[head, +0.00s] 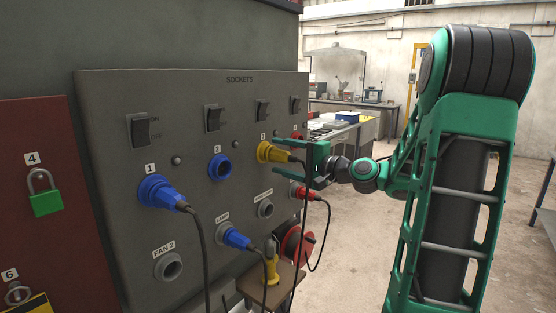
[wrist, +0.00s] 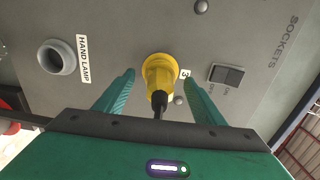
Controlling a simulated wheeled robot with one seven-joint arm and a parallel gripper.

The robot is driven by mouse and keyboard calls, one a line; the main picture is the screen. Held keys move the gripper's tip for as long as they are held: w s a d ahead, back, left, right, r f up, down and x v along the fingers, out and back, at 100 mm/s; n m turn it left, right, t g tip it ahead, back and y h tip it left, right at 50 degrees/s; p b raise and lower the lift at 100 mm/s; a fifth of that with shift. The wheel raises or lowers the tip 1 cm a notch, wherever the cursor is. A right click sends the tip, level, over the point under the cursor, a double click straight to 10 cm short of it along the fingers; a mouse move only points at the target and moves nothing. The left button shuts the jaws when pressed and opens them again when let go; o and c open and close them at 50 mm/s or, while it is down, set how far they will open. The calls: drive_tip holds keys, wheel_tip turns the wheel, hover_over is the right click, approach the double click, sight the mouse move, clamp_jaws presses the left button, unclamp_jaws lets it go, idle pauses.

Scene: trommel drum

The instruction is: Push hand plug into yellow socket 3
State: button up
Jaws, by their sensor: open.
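The yellow plug (head: 277,154) sits at socket 3 on the grey panel (head: 110,110), with a dark cable hanging from its back. In the wrist view the yellow plug (wrist: 160,75) is against the panel, beside the label "3", and covers the socket. I cannot tell how deep it sits. My gripper (head: 312,160) is just in front of the panel at the plug. In the wrist view my gripper (wrist: 158,88) is open, one green finger on each side of the plug, with gaps between fingers and plug.
A blue plug (head: 160,191) is in socket 1; blue socket 2 (head: 220,167) is empty. Another blue plug (head: 235,238) is at LAMP. The HAND LAMP socket (wrist: 56,58) is empty. A red plug (head: 304,192) and hanging cables are close by. Open floor lies right.

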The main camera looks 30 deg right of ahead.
drive_tip(key=shift+v, duration=5.1)
